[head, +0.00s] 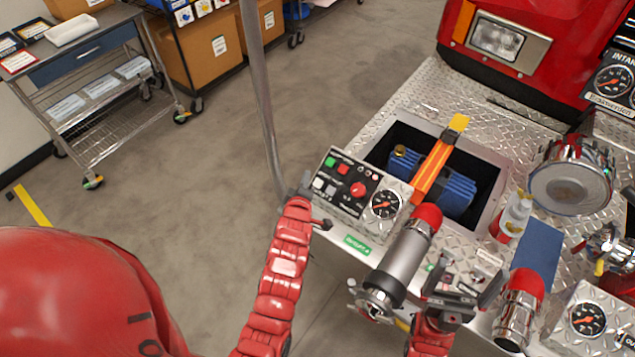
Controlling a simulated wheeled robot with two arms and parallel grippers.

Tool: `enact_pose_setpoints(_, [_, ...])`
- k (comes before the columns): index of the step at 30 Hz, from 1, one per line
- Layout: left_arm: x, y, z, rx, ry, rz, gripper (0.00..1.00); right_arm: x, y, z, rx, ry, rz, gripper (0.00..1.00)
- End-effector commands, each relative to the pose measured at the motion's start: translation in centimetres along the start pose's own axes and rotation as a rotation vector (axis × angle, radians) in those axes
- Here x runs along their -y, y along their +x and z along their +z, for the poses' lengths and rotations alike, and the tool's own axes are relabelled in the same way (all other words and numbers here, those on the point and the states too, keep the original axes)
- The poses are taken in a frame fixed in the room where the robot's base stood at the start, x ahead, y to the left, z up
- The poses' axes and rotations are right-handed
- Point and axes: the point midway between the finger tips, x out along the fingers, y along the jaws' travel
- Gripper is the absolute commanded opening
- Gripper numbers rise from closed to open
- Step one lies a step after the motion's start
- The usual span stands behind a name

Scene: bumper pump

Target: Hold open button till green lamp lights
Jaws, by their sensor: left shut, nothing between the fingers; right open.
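A control box (345,188) with a dark button panel sits at the front left edge of the metal deck. A green button (330,161) is at its upper left, with pale buttons below. Small lamps (361,171) run along the upper row; whether a green one is lit is too small to tell. A red knob (357,189) is at the right of the panel. My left gripper (312,208) is shut and empty at the box's left edge, below the green button; contact is unclear. My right gripper (463,291) is open and empty over the deck's front edge.
A pressure gauge (385,204) adjoins the panel. A grey cylinder with a red cap (405,255) lies between my grippers. A recess holds a blue unit (458,192) under an orange strap (433,171).

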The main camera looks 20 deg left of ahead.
Motion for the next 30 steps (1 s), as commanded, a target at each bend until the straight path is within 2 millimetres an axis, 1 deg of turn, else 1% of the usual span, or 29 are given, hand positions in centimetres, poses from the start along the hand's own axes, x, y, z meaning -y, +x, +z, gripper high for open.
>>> enact_pose_setpoints(1, [0.5, 0.4, 0.4, 0.001, 0.001, -0.001, 0.0, 0.0, -0.3, 0.1, 0.0, 0.0, 0.0, 1.0])
enact_pose_setpoints(11, [2.8, 3.8, 2.8, 0.001, 0.001, 0.003, 0.0, 0.1, -2.5, 0.4, 0.0, 0.0, 0.0, 1.0])
enact_pose_setpoints(13, [3.5, 4.4, 3.3, 0.0, -0.002, 0.004, 0.0, 0.2, -3.7, 0.6, 0.0, 0.0, 0.0, 1.0])
enact_pose_setpoints(15, [3.9, 4.8, 3.6, -0.001, -0.001, 0.003, 0.0, 0.2, -4.4, 0.8, 0.0, 0.0, 0.0, 1.0])
enact_pose_setpoints(21, [4.1, 5.5, 4.1, 0.0, -0.002, 0.002, 0.0, 0.3, -5.5, 0.9, 0.0, 0.0, 0.0, 1.0])
enact_pose_setpoints(30, [4.0, 5.6, 4.1, 0.0, 0.0, 0.002, 0.0, 0.3, -5.5, 0.9, 0.0, 0.0, 0.0, 1.0])
